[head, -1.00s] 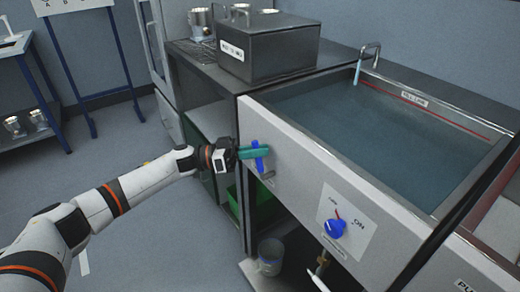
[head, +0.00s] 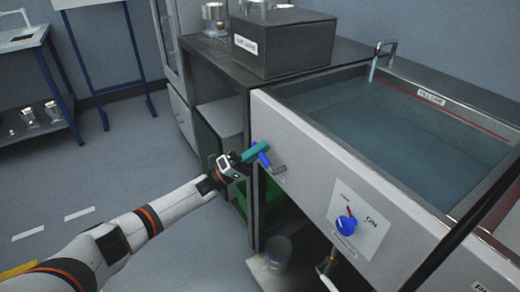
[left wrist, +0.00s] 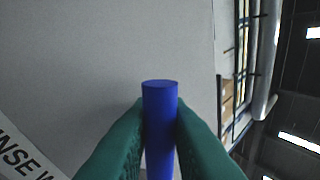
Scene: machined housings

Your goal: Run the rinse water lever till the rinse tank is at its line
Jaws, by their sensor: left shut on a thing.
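The blue rinse water lever (head: 264,160) sits on the white front panel, left of the tank. My left gripper (head: 254,152), with green fingers, is shut on its handle; in the left wrist view the blue handle (left wrist: 160,105) stands between the fingers. The rinse tank (head: 455,212) holds blue-grey water (head: 400,125). A pale blue stream (head: 372,72) shows under the spout (head: 384,48) at the back. The red fill line (head: 480,127), beside a "FILL LINE" label, runs along the far wall, visible just above the water. My right gripper is not in view.
A blue knob (head: 346,225) with an on/off plate is on the panel right of the lever. A dark lidded box (head: 285,45) stands on the bench behind. A bucket (head: 278,252) is below the panel. Open floor lies to the left.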

